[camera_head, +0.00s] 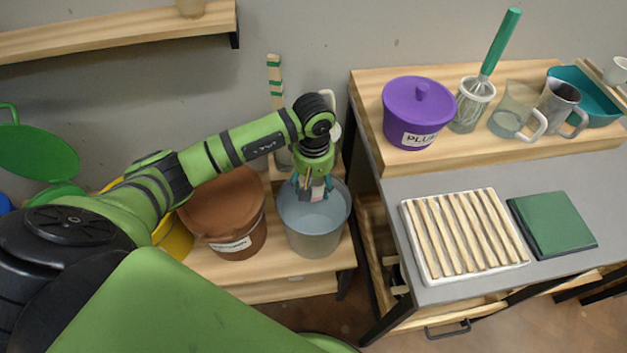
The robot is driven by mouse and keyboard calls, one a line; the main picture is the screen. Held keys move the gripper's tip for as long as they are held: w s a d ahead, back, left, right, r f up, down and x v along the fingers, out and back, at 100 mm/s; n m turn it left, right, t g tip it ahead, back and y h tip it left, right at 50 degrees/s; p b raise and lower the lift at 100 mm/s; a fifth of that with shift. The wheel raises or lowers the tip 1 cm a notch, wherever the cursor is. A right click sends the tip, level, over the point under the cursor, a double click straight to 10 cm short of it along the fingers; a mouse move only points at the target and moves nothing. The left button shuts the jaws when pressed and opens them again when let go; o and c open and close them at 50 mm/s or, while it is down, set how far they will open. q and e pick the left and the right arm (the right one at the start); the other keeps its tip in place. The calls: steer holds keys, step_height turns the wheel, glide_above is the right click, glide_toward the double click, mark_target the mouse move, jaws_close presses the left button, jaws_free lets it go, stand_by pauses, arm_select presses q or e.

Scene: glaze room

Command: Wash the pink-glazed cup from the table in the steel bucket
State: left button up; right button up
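The steel bucket (312,238) stands on the low wooden bench in the middle of the view, with greyish-blue water in it. My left arm comes in from the left and my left gripper (314,194) points down over the bucket's mouth, at about its rim. A small pale patch shows between the fingers; I cannot tell whether it is a cup or part of the gripper. No pink-glazed cup can be made out on the table (450,190). My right gripper is not in view.
A brown lidded bucket (238,240) stands close left of the steel bucket. On the table are a slatted rack (463,235), a green pad (552,223), a purple lidded pot (418,112), a whisk (497,45) in a jar, jugs and a teal basin (590,100).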

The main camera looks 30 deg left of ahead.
arm_select(q)
step_height(320, 180, down, 5)
steer(key=b, duration=0.3)
steer(key=shift+r, duration=0.15)
steer(key=shift+f+b, duration=0.75)
steer(key=shift+b, duration=0.2)
step_height(320, 180, down, 4)
steer(key=b, duration=0.4)
steer(key=shift+f, duration=0.1)
steer(key=shift+a+f+b, duration=0.1)
steer(key=shift+f+b, duration=0.15)
steer(key=shift+b, duration=0.2)
steer(key=shift+s+a, duration=0.6)
steer(key=shift+a, duration=0.15)
